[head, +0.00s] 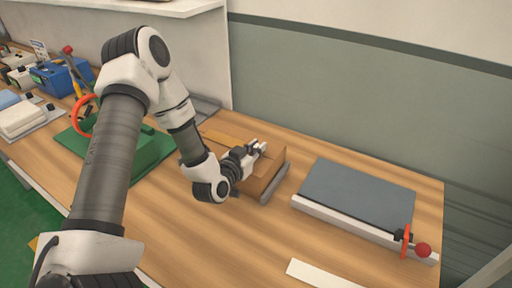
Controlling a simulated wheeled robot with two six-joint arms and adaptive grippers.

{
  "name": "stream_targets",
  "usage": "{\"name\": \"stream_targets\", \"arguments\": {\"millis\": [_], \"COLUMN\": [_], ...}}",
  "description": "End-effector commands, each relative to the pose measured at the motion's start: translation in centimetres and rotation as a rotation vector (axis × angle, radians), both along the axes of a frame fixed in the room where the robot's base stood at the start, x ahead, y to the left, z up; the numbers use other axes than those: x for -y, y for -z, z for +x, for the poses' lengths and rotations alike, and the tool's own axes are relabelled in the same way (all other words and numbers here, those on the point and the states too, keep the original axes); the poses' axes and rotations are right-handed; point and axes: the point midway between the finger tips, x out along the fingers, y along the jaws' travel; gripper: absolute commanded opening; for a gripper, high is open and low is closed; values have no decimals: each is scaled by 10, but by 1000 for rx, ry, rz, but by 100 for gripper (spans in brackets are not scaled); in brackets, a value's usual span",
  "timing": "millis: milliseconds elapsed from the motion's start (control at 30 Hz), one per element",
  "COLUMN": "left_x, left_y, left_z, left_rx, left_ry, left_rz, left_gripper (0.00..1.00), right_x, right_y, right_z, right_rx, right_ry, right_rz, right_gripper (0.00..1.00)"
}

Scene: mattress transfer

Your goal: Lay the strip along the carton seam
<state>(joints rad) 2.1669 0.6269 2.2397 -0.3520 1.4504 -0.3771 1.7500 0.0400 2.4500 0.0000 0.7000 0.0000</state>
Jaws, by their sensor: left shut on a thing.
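The brown carton (266,183) sits on the wooden table near the middle of the head view. A tan strip (223,139) shows on the carton's top, running towards my left gripper. My left gripper (260,147) is at the right end of the carton's top, shut on what appears to be the strip. The fingers and arm hide the gripped part and much of the carton's front, and I cannot make out the seam. My right gripper is not in view.
Grey rails (276,183) flank the carton. A dark grey board (357,193) with a red-knobbed bar (420,249) lies to the right. A white strip-like piece (315,275) lies at the front. A green machine (148,155) and blue box (60,77) stand left. Bare table (220,235) lies in front.

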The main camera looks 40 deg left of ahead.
Motion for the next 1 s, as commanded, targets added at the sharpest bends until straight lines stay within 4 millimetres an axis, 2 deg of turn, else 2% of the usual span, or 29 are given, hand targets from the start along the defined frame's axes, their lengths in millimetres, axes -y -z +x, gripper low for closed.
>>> {"name": "stream_targets", "arguments": {"millis": [100, 133, 200, 467, 567, 833, 1000], "left_x": [0, 0, 0, 0, 0, 6, 8], "left_y": [4, 3, 2, 2, 2, -5, -8], "left_z": [0, 0, 0, 0, -7, -57, -73], "left_rx": [0, 0, 0, 0, -1, -2, 0], "left_ry": [0, 0, 0, 0, -1, -3, 0], "left_rz": [0, 0, 0, 0, -2, -6, -1], "left_gripper": [2, 28, 46, 46, 46, 46, 46], "right_x": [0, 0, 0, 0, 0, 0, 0], "right_y": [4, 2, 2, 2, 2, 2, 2], "right_z": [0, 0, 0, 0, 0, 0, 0], "right_rx": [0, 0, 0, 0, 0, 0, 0], "right_ry": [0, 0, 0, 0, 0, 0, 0], "right_rz": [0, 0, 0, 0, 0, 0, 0], "right_gripper": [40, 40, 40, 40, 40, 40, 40]}}
